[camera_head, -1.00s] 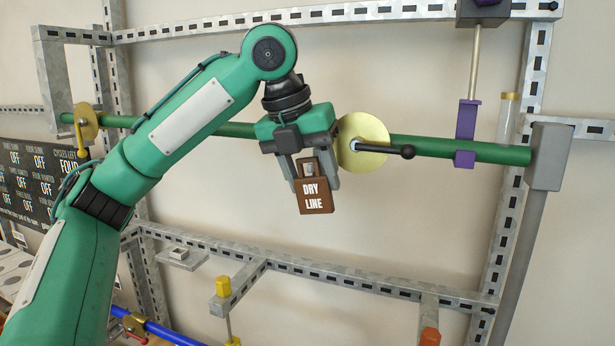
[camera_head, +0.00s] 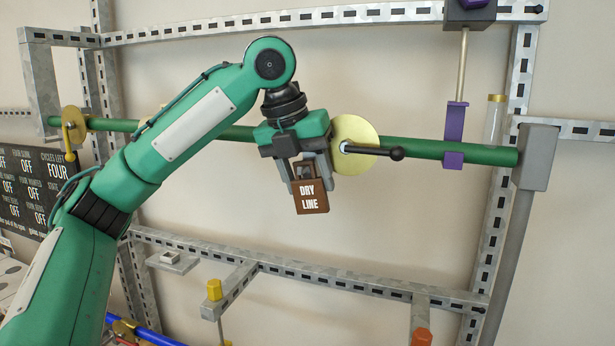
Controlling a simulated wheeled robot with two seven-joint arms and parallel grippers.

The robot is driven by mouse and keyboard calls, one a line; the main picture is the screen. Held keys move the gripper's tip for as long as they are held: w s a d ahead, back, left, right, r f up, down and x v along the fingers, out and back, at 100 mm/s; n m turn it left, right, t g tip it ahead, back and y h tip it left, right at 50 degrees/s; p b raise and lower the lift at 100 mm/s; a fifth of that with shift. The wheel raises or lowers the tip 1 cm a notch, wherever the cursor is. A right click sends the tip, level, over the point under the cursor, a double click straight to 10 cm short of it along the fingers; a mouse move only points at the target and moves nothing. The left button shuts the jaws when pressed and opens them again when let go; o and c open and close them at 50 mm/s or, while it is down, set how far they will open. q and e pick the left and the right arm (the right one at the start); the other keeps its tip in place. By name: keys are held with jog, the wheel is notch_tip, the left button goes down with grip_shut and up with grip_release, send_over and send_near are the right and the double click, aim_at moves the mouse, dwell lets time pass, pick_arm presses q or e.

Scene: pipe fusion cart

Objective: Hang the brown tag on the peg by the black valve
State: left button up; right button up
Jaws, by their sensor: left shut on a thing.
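The brown tag (camera_head: 311,198) is lettered DRY LINE and shaped like a padlock. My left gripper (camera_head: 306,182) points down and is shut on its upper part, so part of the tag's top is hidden. The tag hangs in the air, nearly upright, in front of the wall. The black valve lever (camera_head: 374,151) with a ball end sticks out to the right from a brass disc (camera_head: 349,130) on the green pipe. My gripper is just left of and slightly overlapping the disc in the picture. I cannot make out a separate peg there. My right gripper is out of view.
The green pipe (camera_head: 425,150) runs across the metal frame, with a purple clamp (camera_head: 455,135) to the right. A lower rail (camera_head: 340,278) has a yellow-capped post (camera_head: 214,290) and an orange-capped one (camera_head: 422,337). Between pipe and rail, the space right of the tag looks clear.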

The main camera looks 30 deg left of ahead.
pick_arm(q)
jog(key=o, duration=1)
jog(key=shift+s, duration=0.15)
jog(key=shift+s+d, duration=0.2)
jog(key=shift+s, duration=0.55)
jog(key=shift+s+d, duration=0.15)
jog(key=shift+s, duration=0.55)
jog(key=s+d, duration=0.1)
jog(key=s, duration=0.5)
jog(key=shift+s+d, duration=0.3)
